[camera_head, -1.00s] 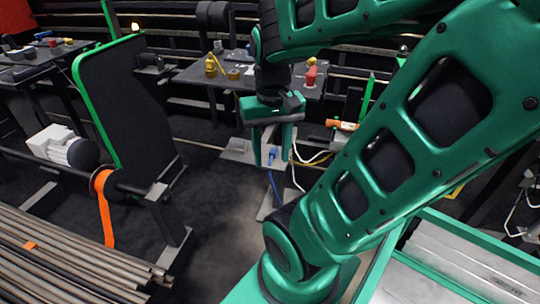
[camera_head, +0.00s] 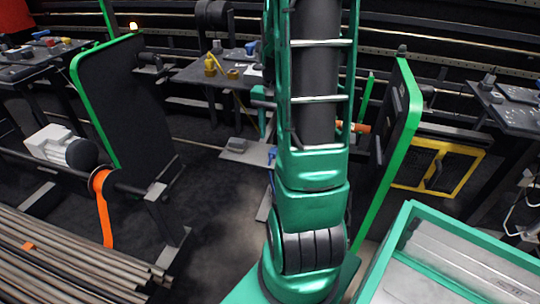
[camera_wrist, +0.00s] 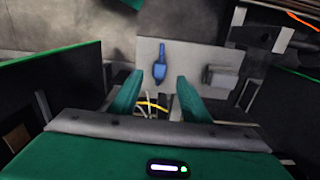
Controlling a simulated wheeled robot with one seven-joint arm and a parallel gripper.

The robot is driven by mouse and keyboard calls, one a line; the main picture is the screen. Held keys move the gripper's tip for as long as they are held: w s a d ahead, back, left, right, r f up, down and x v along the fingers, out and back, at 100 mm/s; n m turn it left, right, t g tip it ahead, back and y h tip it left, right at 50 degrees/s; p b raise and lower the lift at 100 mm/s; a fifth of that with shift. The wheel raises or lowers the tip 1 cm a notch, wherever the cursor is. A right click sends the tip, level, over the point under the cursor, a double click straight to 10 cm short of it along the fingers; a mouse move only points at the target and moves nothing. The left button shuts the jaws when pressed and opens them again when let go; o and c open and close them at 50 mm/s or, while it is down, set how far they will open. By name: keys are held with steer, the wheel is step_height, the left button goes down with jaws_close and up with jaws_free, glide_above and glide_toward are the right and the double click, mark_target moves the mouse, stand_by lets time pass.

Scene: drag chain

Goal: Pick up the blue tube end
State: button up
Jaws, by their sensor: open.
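The blue tube end (camera_wrist: 160,65) lies on a pale grey plate (camera_wrist: 192,60) in the wrist view, pointing away from my gripper. It is ahead of the gap between the fingertips, slightly left of its middle, and nothing grips it. My gripper (camera_wrist: 158,92) is open, its two green fingers apart. In the head view my arm hides most of the gripper, and a small bit of blue (camera_head: 271,155) shows at the arm's left edge. White and yellow cables (camera_wrist: 150,105) show between the fingers in the wrist view.
A small grey block (camera_wrist: 221,77) sits right of the tube end. Dark green-edged panels stand on both sides, the left one (camera_head: 120,100) and the right one (camera_head: 393,130). Metal bars (camera_head: 80,255) and an orange strap (camera_head: 104,210) are at lower left.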

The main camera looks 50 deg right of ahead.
mark_target(273, 151)
steer(key=shift+d+f, duration=0.1)
steer(key=shift+f, duration=3.7)
steer(key=shift+c, duration=0.6)
jaws_close()
